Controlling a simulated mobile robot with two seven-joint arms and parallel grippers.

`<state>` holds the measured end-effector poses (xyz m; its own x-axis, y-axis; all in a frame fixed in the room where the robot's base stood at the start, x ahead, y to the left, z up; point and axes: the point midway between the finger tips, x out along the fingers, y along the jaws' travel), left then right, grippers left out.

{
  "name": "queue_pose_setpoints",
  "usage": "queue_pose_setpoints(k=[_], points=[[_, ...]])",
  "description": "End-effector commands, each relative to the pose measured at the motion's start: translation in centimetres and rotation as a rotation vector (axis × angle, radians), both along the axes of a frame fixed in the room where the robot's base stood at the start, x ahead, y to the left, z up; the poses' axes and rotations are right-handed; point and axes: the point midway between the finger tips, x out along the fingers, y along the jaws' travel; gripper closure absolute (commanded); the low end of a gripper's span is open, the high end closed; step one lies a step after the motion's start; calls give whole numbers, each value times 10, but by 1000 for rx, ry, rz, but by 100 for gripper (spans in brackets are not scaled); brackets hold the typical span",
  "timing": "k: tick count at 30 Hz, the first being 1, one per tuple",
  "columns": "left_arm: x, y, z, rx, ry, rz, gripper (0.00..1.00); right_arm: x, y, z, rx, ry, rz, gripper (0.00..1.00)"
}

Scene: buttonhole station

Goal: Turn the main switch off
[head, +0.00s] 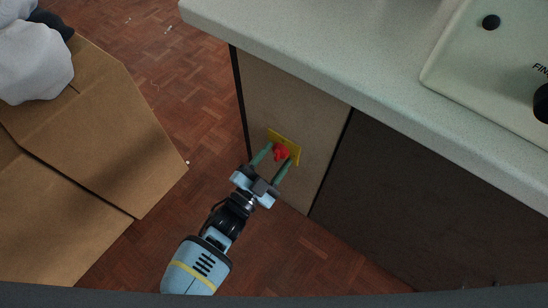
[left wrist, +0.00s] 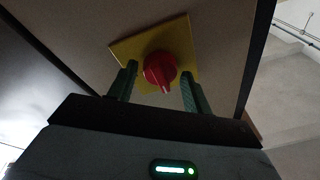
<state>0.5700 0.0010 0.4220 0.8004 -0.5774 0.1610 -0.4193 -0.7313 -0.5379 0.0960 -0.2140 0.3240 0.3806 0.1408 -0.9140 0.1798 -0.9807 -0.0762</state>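The main switch is a red rotary knob (head: 281,153) on a yellow plate (head: 295,146), fixed to the beige side panel below the counter. In the left wrist view the red knob (left wrist: 160,70) sits in front of the yellow plate (left wrist: 178,35), with its pointer ridge aimed down toward my gripper. My left gripper (head: 272,160) is open, its two green fingers on either side of the knob. In the left wrist view the left gripper (left wrist: 160,85) shows a gap between each finger and the knob. My right gripper is in neither view.
The counter (head: 330,60) overhangs the panel and carries a pale machine (head: 490,60) with black knobs at the right. A dark panel (head: 420,200) adjoins the beige one. An open cardboard box (head: 90,130) with white cloth stands at the left. Parquet floor (head: 190,100) lies between.

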Motion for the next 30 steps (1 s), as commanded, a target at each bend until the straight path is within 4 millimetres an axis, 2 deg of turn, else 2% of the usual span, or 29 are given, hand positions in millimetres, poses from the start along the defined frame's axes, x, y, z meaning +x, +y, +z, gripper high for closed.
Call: queue_pose_setpoints(k=[2, 13, 24, 30], points=[[0, 0, 0, 1, -1, 0, 40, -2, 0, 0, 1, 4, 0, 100], [-5, 3, -1, 3, 1, 0, 40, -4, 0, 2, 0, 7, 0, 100], [-48, 35, -9, 2, 0, 0, 40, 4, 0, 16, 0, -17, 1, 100], [-61, 44, -12, 2, -1, 0, 40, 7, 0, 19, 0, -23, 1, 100]])
